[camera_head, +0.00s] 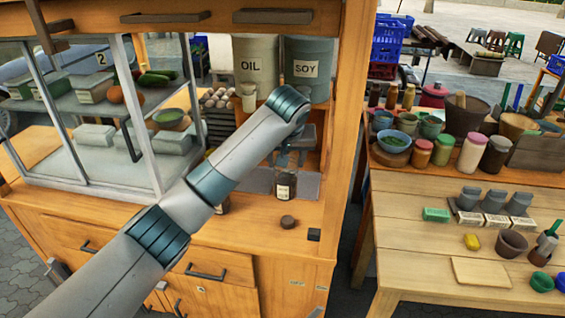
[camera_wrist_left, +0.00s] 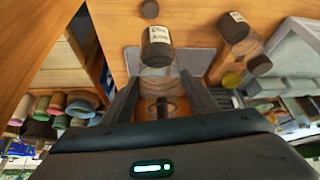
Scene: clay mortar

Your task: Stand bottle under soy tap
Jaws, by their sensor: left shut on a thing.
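A glass bottle (camera_head: 285,187) with dark contents and a white label stands upright, or nearly so, at the grey plate below the drums. The wrist view shows the same bottle (camera_wrist_left: 157,50) between the two fingers of my left gripper (camera_wrist_left: 160,80), which is shut on its clear upper part. In the head view the left gripper (camera_head: 290,158) is mostly hidden by its own wrist. The SOY drum (camera_head: 308,68) is above and behind the bottle. Its tap is hidden behind my arm, so I cannot tell how the bottle's mouth lines up.
The OIL drum (camera_head: 256,75) stands left of the SOY drum. A second dark bottle (camera_wrist_left: 237,28) and a round dark cap (camera_head: 287,221) are on the wooden counter. A glass case (camera_head: 100,110) is left, a wooden post (camera_head: 347,120) right. The counter front is mostly free.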

